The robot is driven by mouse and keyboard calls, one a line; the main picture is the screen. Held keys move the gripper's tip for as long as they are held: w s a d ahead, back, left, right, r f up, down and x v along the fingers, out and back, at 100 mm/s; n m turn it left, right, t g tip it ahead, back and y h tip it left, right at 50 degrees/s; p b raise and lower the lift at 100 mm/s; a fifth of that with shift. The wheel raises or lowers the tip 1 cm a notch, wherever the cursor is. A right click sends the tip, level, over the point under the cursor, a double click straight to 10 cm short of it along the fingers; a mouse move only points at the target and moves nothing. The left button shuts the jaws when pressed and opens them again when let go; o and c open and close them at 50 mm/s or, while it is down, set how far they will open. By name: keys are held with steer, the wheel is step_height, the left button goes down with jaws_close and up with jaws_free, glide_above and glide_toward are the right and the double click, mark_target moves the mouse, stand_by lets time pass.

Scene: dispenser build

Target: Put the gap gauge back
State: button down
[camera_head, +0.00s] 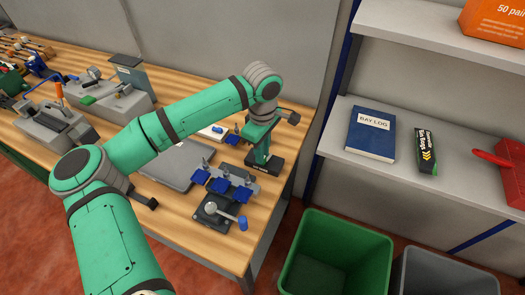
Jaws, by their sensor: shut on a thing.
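My arm reaches across the workbench (185,233) from the lower left. A grey holder (233,173) with several blue tabs (221,185) stands in front of the stand. A black block (213,213) with a silver knob and a blue-ended part lies nearer the front edge. I cannot tell which thing is the gap gauge.
A grey flat plate (172,165) lies partly behind my arm. Vises and tools (50,120) crowd the bench's left. Right are shelves with a blue book (371,140) and a black-green box (427,155). Green (335,235) and grey (445,265) bins stand below.

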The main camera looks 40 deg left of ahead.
steer(key=shift+s+f, duration=0.1)
steer(key=c, duration=1.3)
jaws_free()
steer(key=shift+r, duration=3.45)
